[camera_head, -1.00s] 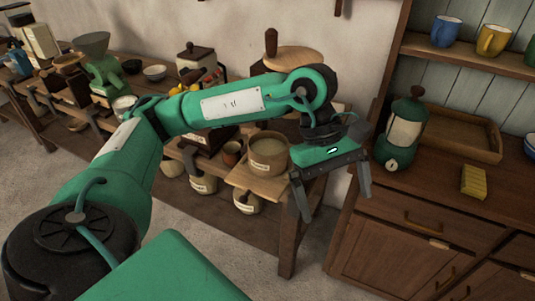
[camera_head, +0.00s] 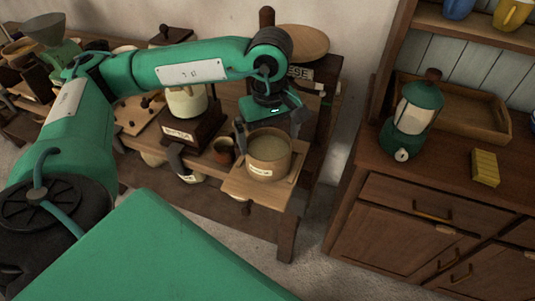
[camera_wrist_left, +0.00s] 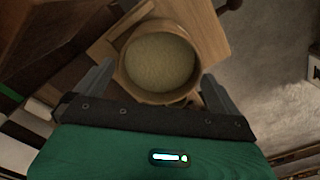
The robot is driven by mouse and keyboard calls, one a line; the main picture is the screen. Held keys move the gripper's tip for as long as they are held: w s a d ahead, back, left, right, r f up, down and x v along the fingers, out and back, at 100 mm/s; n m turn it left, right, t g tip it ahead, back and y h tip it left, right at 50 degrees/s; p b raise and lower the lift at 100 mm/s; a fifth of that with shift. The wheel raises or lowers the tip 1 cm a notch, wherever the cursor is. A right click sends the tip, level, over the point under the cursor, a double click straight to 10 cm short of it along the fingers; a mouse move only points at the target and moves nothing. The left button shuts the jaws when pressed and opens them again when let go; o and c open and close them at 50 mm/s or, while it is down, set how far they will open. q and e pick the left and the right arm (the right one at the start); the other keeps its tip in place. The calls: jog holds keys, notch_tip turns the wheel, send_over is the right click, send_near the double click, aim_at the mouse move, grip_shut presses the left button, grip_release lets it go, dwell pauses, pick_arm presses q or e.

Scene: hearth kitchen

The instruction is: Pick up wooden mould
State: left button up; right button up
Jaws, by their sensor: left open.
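The wooden mould (camera_head: 275,168) is a round, pale wooden tub with a small label, filled with a pale grainy mass. It stands upright on a wooden board (camera_head: 240,188) at the near end of the long bench. My left gripper (camera_head: 268,127) is open, just above and behind the mould in the head view. In the left wrist view the mould (camera_wrist_left: 160,98) lies between the two spread fingers (camera_wrist_left: 157,75), one on each side. I cannot tell whether either finger touches it. My right gripper is not in view.
A small brown pot (camera_head: 223,150) and a dark labelled box (camera_head: 192,130) stand left of the mould. A sign and a round wooden board (camera_head: 301,42) are behind. On the cabinet at right are a green lantern (camera_head: 413,118), a tray (camera_head: 465,108) and a yellow block (camera_head: 485,167).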

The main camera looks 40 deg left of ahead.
aim_at(268, 154)
pick_arm(q)
jog(key=shift+f, duration=0.45)
notch_tip(268, 154, down, 2)
jog(key=shift+a+f+p, duration=0.1)
jog(key=shift+a+p, duration=0.05)
jog(key=shift+p, duration=0.3)
notch_tip(268, 154, down, 2)
jog(key=shift+w+a+f, duration=0.1)
jog(key=shift+f, duration=0.6)
jog(key=c, duration=1)
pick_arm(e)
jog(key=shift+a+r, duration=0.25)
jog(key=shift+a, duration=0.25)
